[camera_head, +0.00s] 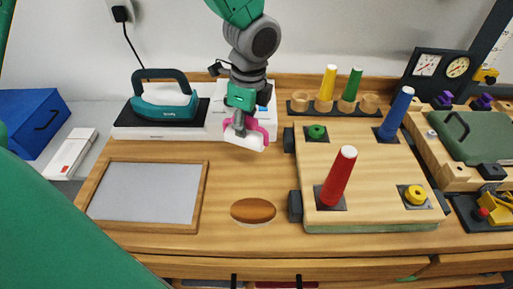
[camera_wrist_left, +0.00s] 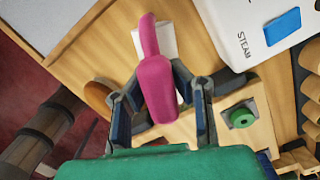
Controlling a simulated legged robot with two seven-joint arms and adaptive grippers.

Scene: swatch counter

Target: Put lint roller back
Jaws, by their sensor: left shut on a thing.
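The lint roller has a pink handle and a white roll (camera_head: 246,141). It is above the counter near its middle in the head view. My left gripper (camera_head: 244,122) is shut on its pink handle, between the two dark fingers. The handle also shows large in the left wrist view (camera_wrist_left: 160,88), with the white roll partly hidden behind it. A brown oval patch (camera_head: 253,211) lies on the counter in front of the roller; I cannot tell whether it is a recess or an object. My right gripper is not in view.
A teal iron (camera_head: 165,104) stands on its base at the back left. A grey framed panel (camera_head: 146,194) lies at front left. A wooden board (camera_head: 378,165) with upright red (camera_head: 339,178) and blue (camera_head: 396,114) cones stands to the right. Bare wood surrounds the brown oval.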

